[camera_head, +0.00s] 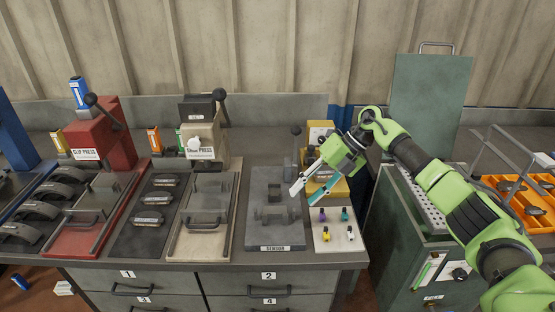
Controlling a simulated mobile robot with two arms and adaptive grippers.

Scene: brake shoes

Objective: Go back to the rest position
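My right gripper (303,193) is at the end of my green arm, which comes in from the right. Its two fingers, one whitish and one teal-edged, point down and left. They are apart, and I see nothing between them. It appears above the right part of the bench, between the grey sensor plate (263,235) and the small white board (340,241) with several coloured pegs. My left gripper is not in view.
A red clip press (110,145) and a beige press (207,150) stand left of the sensor plate. A yellow machine (319,134) is behind the gripper. A green cabinet (398,270) and an orange tray (541,232) are at right.

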